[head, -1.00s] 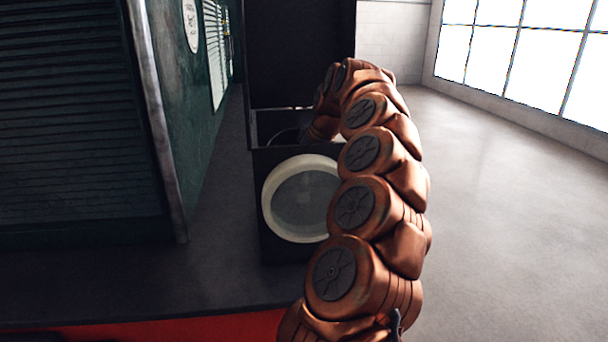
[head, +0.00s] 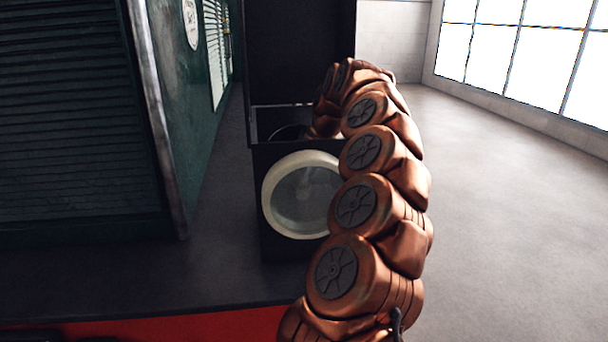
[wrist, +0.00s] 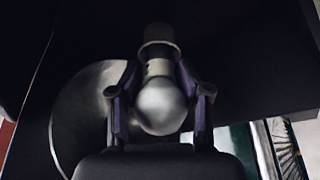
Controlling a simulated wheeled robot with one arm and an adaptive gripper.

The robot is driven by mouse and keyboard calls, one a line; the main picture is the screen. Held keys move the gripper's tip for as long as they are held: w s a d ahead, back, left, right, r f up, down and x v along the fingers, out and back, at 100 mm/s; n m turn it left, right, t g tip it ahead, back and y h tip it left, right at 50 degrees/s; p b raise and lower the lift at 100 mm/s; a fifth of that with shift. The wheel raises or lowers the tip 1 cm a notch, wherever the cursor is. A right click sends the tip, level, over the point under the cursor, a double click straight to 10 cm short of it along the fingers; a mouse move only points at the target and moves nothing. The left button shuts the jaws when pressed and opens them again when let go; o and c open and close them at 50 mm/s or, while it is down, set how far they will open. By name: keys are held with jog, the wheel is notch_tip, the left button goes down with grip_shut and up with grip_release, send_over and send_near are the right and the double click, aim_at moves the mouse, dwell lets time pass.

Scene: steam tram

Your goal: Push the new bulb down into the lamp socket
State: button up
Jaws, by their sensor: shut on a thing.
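The lamp is a dark box with a pale-rimmed round lens (head: 300,195) on its front and its top open. In the wrist view the new bulb (wrist: 162,108) is a round, pale grey globe. My gripper (wrist: 158,80) is shut on the bulb, one finger on each side.
A curved, shiny reflector (wrist: 85,115) lies close to the left finger. The raised dark lid (head: 300,50) stands behind the lamp's opening. A dark green louvred wall (head: 80,110) is at left. Open floor (head: 510,220) lies at right.

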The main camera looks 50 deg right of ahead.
jog(key=shift+f+b, duration=0.35)
jog(key=shift+f, duration=0.25)
jog(key=o, duration=1.3)
jog(key=o, duration=0.4)
jog(key=shift+r, duration=0.2)
jog(key=shift+r+p, duration=1.95)
jog(key=shift+r, duration=0.9)
